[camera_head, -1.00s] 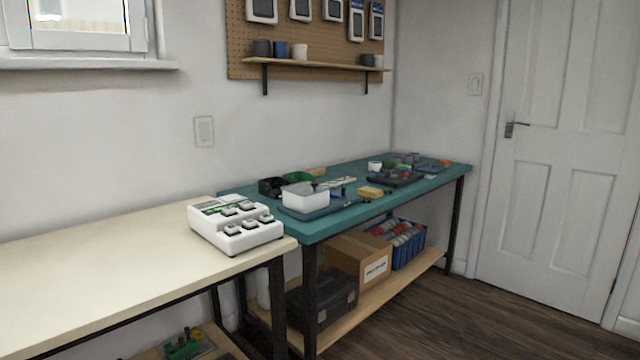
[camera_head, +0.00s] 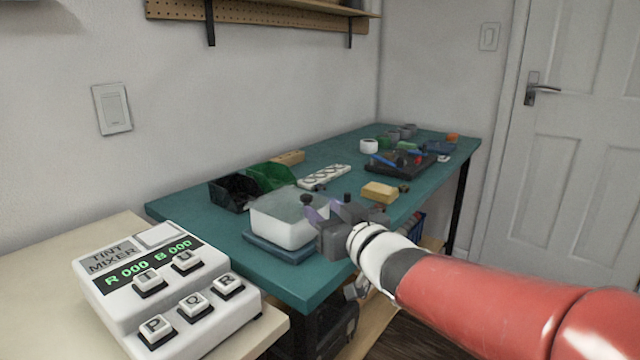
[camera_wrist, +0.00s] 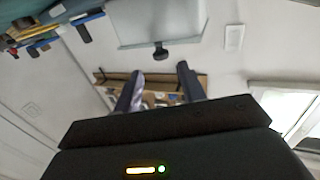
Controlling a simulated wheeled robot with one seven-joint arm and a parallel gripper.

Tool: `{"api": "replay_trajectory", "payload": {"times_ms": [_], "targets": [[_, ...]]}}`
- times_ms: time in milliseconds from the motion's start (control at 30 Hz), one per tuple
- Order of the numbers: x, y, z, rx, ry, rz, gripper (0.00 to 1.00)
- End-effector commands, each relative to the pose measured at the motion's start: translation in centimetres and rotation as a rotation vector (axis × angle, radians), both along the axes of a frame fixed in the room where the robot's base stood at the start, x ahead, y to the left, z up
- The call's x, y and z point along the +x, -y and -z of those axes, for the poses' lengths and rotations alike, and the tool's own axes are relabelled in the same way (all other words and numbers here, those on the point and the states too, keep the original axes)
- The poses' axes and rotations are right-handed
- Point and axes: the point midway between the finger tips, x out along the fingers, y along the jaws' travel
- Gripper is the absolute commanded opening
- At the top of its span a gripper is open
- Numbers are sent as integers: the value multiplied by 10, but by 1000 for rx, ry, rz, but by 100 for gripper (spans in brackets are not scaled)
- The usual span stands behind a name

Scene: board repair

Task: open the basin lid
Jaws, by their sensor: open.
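The basin (camera_head: 282,225) is a white box with a pale grey lid (camera_head: 290,202), which looks closed. It stands on a blue tray on the teal bench. My gripper (camera_head: 328,208) is at the basin's right side, with its fingers open and apart. In the wrist view, the pale basin lid (camera_wrist: 165,22) is at the top, with a dark knob (camera_wrist: 160,50) at its edge. The knob appears just beyond and between the open fingertips (camera_wrist: 160,70). I cannot tell whether the fingers touch it. My gripper hides part of the basin's right side in the head view.
A white tint mixer (camera_head: 165,285) with keys stands on the cream table at the left. Black and green bins (camera_head: 234,192) are behind the basin. A yellow block (camera_head: 380,192) lies right of it, and a dark tray (camera_head: 400,165) with parts lies farther back.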

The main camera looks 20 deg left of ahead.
Motion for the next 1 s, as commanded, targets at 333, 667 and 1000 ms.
{"api": "replay_trajectory", "payload": {"times_ms": [333, 667, 1000], "targets": [[33, -35, -1, 1, 2, -5, 40], [54, -55, -1, 1, 3, -4, 40], [54, -55, -1, 1, 3, -3, 26]]}}
